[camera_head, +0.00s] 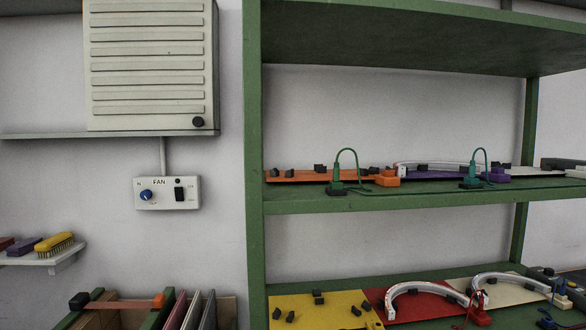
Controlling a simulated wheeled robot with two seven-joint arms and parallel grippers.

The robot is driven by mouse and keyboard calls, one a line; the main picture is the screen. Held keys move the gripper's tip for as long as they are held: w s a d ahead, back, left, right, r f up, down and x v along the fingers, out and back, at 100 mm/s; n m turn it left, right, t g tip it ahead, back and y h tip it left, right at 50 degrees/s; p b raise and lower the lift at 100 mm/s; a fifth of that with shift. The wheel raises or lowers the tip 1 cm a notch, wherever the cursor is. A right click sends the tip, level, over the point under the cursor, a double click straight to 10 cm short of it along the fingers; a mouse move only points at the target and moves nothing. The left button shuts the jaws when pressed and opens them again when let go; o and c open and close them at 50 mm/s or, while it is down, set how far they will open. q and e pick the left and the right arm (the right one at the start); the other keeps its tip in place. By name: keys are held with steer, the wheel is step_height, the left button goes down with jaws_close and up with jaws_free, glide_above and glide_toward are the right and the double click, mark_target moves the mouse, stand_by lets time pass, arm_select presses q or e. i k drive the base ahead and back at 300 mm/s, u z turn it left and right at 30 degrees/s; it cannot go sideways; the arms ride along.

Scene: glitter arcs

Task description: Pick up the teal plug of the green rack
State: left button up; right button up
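The green rack (255,150) stands in the middle and right of the view, with an upper shelf and a lower shelf. On its upper shelf a teal plug (336,187) sits at a dark base near the front edge, and its green cable arches up and to the right. A second, similar teal plug (471,183) with an arched green cable stands farther right on the same shelf. A blue cord end hangs at the lower right; whether it carries a plug is unclear. Neither of my grippers is in view.
Orange (297,176) and purple mats lie behind the plugs, with an orange block (387,178) close by. The lower shelf holds yellow (340,302) and red mats and pale arcs (420,288). A fan control box (167,193) is on the wall; a brush shelf (40,258) is left.

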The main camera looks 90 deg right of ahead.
mark_target(471, 167)
steer(key=i, duration=0.45)
steer(key=z, duration=3.05)
